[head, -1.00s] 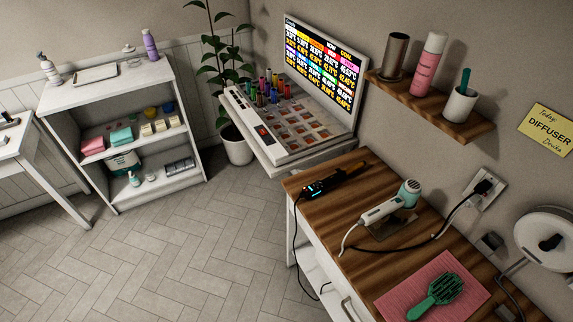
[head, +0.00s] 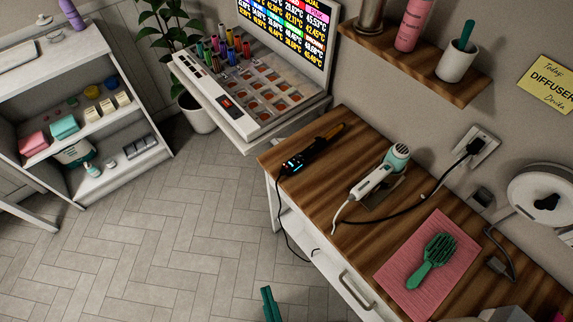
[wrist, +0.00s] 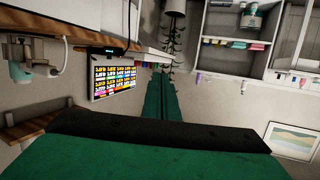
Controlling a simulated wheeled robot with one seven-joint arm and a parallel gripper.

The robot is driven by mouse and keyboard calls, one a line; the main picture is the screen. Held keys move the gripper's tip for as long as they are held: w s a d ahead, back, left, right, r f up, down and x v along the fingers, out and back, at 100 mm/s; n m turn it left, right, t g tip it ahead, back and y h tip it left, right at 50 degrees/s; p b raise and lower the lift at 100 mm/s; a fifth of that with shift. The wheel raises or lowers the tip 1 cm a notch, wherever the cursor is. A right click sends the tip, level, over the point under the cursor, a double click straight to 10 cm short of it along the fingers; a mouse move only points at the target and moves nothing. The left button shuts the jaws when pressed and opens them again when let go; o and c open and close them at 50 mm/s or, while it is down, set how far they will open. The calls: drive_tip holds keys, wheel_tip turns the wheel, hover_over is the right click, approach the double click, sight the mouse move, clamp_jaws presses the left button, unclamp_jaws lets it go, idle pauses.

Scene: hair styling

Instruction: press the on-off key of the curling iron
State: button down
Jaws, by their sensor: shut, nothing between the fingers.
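The curling iron (head: 310,150) lies on the far left part of the wooden counter, with a black handle, a lit blue display and an orange-brown tip. Its cord hangs over the counter's left edge. Its on-off key is too small to make out. My green gripper (head: 269,303) shows at the bottom of the head view, in front of the counter and well below and nearer than the iron. In the wrist view my gripper's fingers (wrist: 160,97) are together and empty.
A white hair dryer (head: 378,178) rests on a holder right of the iron. A green brush (head: 435,262) lies on a pink towel (head: 411,282). A heated-roller case (head: 240,95) stands behind the counter's left end. A shelf (head: 440,60) hangs above. The floor left of the counter is clear.

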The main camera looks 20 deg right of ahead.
drive_tip(key=w+d+f+m+g+h, duration=0.15)
drive_tip(key=w+f+m, duration=0.35)
drive_tip(key=w+m, duration=0.6)
wheel_tip(320, 180, up, 16)
drive_tip(key=m+g+y, duration=0.2)
drive_tip(key=m+g, duration=0.3)
drive_tip(key=m, duration=1)
hover_over(287, 167)
drive_tip(key=s, duration=0.1)
drive_tip(key=shift+s+f+t, duration=0.15)
drive_tip(key=shift+t, duration=0.1)
wheel_tip(287, 167, down, 6)
drive_tip(key=shift+f, duration=1.4)
